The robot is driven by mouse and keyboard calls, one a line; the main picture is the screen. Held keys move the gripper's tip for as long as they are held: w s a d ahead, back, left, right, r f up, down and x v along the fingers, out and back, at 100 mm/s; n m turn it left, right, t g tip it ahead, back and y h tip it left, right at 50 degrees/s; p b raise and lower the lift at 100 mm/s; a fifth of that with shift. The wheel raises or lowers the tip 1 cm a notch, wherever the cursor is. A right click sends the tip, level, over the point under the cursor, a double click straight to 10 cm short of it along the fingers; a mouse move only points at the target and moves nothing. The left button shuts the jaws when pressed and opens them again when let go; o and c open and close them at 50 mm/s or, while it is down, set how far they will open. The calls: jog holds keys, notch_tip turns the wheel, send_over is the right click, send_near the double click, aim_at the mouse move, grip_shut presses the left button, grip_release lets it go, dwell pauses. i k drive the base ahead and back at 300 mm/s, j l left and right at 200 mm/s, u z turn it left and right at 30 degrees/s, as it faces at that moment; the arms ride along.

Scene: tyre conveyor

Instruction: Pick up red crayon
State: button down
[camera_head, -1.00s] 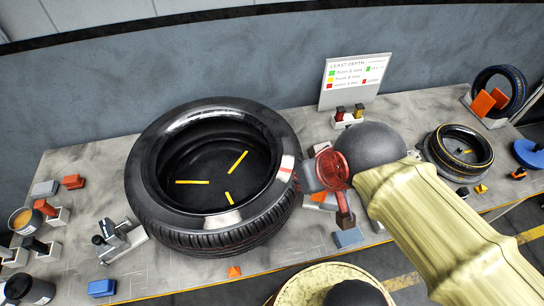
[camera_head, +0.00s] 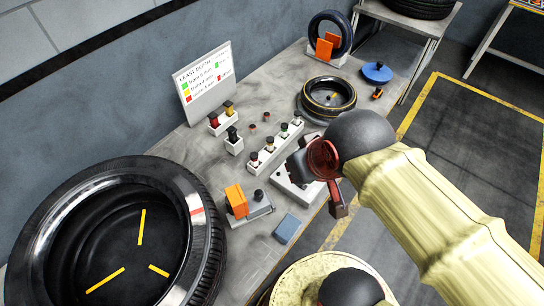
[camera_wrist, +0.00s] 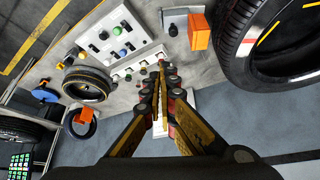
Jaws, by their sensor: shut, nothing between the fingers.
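A small red-topped piece (camera_head: 213,120), which looks like the red crayon, stands in a white holder beside a yellow-topped piece (camera_head: 228,106), below the sign. My gripper (camera_wrist: 161,68) is shut and empty in the wrist view, its fingertips together above the bench. In the head view my arm reaches in from the right, with the wrist right of the holder; the fingertips are hard to make out there. In the wrist view my fingers cover part of a white block, and I cannot tell the red crayon there.
A large tyre (camera_head: 205,240) fills the front left. A white rack of dark-topped pieces (camera_head: 277,147), an orange block (camera_head: 236,200) and a blue block (camera_head: 287,229) lie between it and my wrist. A smaller tyre (camera_head: 328,97) lies beyond. The sign (camera_head: 204,81) stands behind the holder.

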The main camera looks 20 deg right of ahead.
aim_at(254, 155)
jog(key=i+l+u, duration=0.2)
jog(key=l, duration=0.2)
jog(key=i+l+u, duration=0.2)
jog(key=l, duration=0.25)
jog(key=l+u, duration=0.2)
jog(key=l, duration=0.25)
